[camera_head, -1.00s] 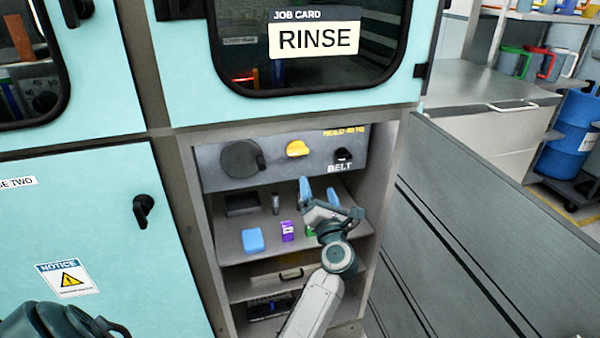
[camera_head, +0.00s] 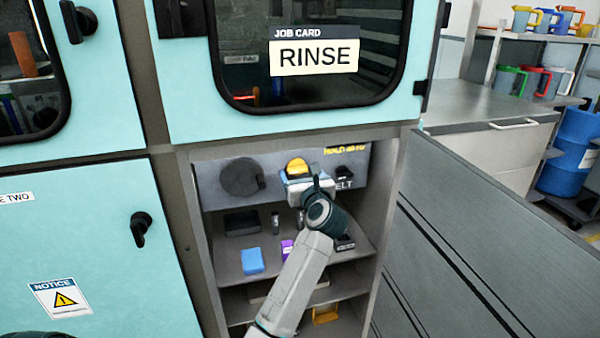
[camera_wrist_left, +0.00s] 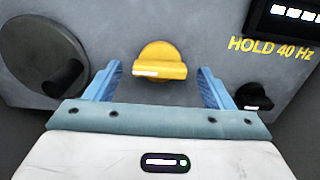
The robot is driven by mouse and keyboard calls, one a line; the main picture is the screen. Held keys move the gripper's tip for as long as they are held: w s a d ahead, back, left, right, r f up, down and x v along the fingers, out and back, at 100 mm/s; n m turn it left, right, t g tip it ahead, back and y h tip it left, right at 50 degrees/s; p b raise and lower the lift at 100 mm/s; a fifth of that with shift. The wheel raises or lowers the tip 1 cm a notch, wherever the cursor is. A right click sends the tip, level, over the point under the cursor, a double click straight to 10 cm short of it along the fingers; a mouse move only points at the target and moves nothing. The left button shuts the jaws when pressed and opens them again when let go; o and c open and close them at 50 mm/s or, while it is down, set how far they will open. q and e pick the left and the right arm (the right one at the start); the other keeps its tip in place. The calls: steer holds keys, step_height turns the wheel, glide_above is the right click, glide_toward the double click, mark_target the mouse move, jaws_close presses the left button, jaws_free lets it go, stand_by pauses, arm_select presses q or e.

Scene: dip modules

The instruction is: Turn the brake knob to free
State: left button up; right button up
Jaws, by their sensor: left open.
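A yellow knob (camera_head: 297,166) with a white pointer mark sits on the grey control panel (camera_head: 215,187) inside the open cabinet bay. In the left wrist view the yellow knob (camera_wrist_left: 160,62) lies between my two blue fingers, with a gap on each side, its white mark towards the lower left. No brake label is readable. My left gripper (camera_head: 301,178) is open and empty at the panel, just in front of the yellow knob. In the head view it partly covers the knob and the BELT lettering. My right gripper is not in view.
A large dark dial (camera_head: 241,177) is left of the yellow knob, and a small black knob (camera_wrist_left: 254,97) is to its right. A shelf below holds a blue block (camera_head: 252,261) and other small items. An open grey door (camera_head: 480,240) stands on the right.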

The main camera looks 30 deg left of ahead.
arm_select(q)
steer(key=shift+w+a, duration=0.4)
steer(key=shift+a, duration=0.05)
steer(key=c, duration=1)
